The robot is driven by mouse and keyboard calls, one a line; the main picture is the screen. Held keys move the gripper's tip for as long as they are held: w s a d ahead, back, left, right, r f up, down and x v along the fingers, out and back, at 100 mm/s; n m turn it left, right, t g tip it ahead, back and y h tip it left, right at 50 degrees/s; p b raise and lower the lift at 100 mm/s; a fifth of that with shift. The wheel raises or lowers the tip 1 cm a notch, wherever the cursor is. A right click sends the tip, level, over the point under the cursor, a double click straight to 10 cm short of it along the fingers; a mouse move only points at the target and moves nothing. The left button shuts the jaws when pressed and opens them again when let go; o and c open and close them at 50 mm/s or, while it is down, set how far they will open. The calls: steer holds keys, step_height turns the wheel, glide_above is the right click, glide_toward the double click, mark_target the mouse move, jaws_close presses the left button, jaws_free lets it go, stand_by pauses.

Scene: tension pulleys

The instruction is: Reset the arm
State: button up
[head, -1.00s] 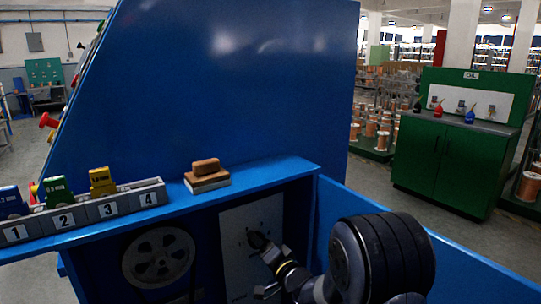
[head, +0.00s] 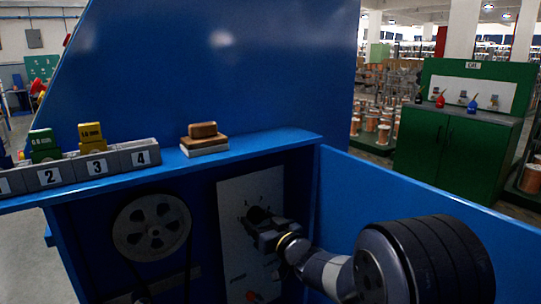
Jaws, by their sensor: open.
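My gripper (head: 262,222) is in the head view, in front of a pale dial panel (head: 232,240) inside the blue machine (head: 215,75). Its jaws are open around or just before a dark knob on that panel, and I cannot tell whether they touch it. The arm reaches in from the lower right. Marks ring the knob, and a small red part (head: 252,296) sits low on the panel.
A grey pulley (head: 152,228) with a belt is left of the panel. On the blue ledge stand a numbered rack (head: 75,172) with green and yellow blocks and a brown-topped block (head: 203,139). A blue wall (head: 420,190) bounds the right. A green cabinet (head: 455,150) stands behind.

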steer(key=shift+f+n+b, duration=0.2)
steer(key=shift+n+b, duration=0.25)
steer(key=shift+n, duration=0.05)
steer(key=p+v, duration=0.2)
steer(key=v, duration=0.8)
steer(key=shift+s+d+r+p, duration=0.2)
steer(key=shift+s+p, duration=0.05)
steer(key=shift+p, duration=0.05)
